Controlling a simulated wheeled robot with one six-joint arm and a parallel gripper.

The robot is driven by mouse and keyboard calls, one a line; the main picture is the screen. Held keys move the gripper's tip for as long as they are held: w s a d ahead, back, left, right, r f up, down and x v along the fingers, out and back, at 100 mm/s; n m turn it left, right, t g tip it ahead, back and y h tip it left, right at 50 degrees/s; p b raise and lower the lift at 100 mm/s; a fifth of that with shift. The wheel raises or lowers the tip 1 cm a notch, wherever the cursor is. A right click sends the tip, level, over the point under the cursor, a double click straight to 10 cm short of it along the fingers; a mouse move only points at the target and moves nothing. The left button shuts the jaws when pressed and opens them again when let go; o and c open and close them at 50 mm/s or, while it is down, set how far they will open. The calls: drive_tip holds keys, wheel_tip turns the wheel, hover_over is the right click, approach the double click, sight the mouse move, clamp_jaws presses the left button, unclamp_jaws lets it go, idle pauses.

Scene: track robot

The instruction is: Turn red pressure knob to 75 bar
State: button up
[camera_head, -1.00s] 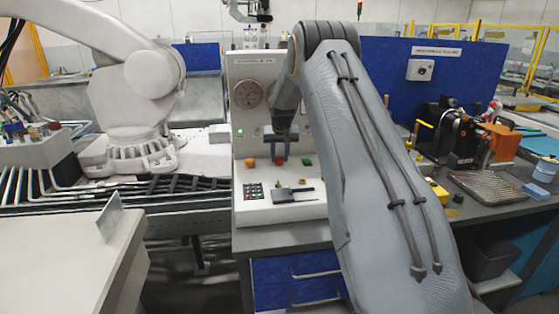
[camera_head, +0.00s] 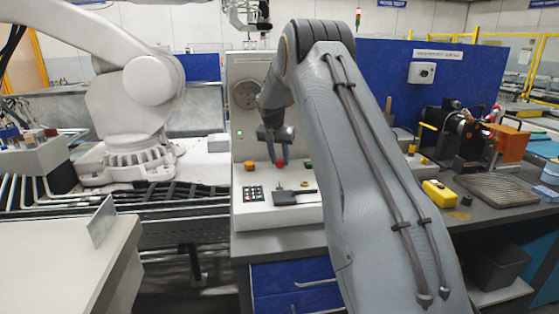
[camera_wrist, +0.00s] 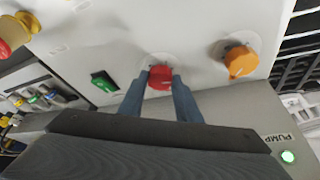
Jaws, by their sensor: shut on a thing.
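The red pressure knob (camera_wrist: 160,77) is on the sloped front of the light grey panel (camera_wrist: 110,35). My gripper (camera_wrist: 161,82) has its two blue-grey fingers on either side of the red knob, shut on it. In the head view the red knob (camera_head: 280,163) shows between the fingertips of my gripper (camera_head: 279,156). One pressure gauge (camera_head: 245,94) shows on the upright panel; its reading is too small to make out. My arm hides the panel to its right.
An orange knob (camera_wrist: 240,62) sits to the right of the red knob in the wrist view, and a green switch (camera_wrist: 104,82) to its left. A lit green PUMP button (camera_wrist: 288,157) is at lower right. A keypad (camera_head: 253,193) lies below in the head view.

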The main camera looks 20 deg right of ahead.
drive_tip(key=o, duration=1.1)
drive_tip(key=shift+c, duration=0.2)
drive_tip(key=b+v, duration=0.2)
drive_tip(key=v, duration=0.6)
